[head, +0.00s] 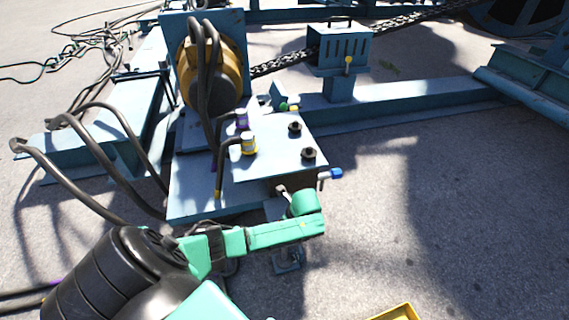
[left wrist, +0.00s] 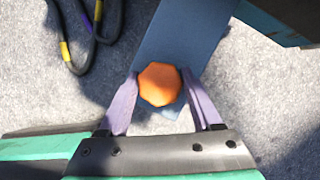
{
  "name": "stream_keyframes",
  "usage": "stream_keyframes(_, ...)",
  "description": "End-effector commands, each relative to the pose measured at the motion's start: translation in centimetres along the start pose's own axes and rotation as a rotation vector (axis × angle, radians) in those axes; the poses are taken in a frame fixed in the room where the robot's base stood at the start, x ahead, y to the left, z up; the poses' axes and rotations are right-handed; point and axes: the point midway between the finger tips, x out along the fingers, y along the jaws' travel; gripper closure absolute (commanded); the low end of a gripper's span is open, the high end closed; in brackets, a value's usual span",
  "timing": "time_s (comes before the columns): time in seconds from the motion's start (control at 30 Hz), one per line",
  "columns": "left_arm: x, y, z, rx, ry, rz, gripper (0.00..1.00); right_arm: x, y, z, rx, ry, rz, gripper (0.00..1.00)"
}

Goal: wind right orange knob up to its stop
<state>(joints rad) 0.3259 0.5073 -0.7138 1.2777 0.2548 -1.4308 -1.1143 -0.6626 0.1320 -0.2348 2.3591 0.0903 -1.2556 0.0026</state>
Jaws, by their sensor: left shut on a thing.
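The orange knob (left wrist: 160,84) is faceted and sits over a blue metal plate (left wrist: 180,38) in the left wrist view. My left gripper (left wrist: 161,76) has one pale purple finger on each side of the knob and is shut on it. In the head view the teal forearm of my left arm reaches in front of the blue machine, and the knob and fingertips cannot be made out there. My right gripper is in neither view.
The blue machine bench (head: 255,165) carries black knobs, hoses and a yellow-capped fitting (head: 249,145). A blue-tipped handle (head: 336,173) sticks out at its right. Hoses (head: 85,160) loop at left. A yellow edge (head: 397,313) shows at the bottom. Concrete at right is clear.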

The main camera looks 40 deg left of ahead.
Motion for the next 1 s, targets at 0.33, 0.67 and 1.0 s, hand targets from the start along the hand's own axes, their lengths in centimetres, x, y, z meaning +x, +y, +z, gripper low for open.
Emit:
stream_keyframes(0.33, -0.1, 0.0, 0.0, -0.306, 0.001, 0.128, 0.90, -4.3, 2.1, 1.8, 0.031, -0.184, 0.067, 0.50)
stream_keyframes(0.67, 0.1, 0.0, -0.1, -0.594, 0.001, 0.249, 0.90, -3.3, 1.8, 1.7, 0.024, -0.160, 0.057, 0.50)
stream_keyframes(1.0, 0.2, 0.1, -0.1, -0.837, 0.001, 0.351, 0.90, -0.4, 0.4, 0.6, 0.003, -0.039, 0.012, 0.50)
